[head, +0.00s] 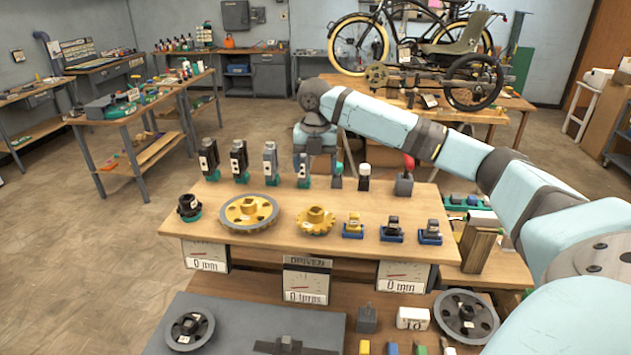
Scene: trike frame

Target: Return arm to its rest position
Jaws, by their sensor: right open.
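My right arm comes in from the right and reaches over the back of the wooden bench (300,243). My right gripper (316,158) hangs at its end, pointing down, open, above the back row of parts. A dark upright part with a white label (304,170) stands just below and left of it; whether they touch I cannot tell. A small green-based part with a dark knob (337,176) stands just to the right of the gripper. No held object shows. My left gripper is not in view.
Three upright labelled parts (239,160) stand at the back left of the bench. Gold gears (249,213) and small blue-based parts (391,230) line its front. Beyond is a trike frame (420,75) on another table.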

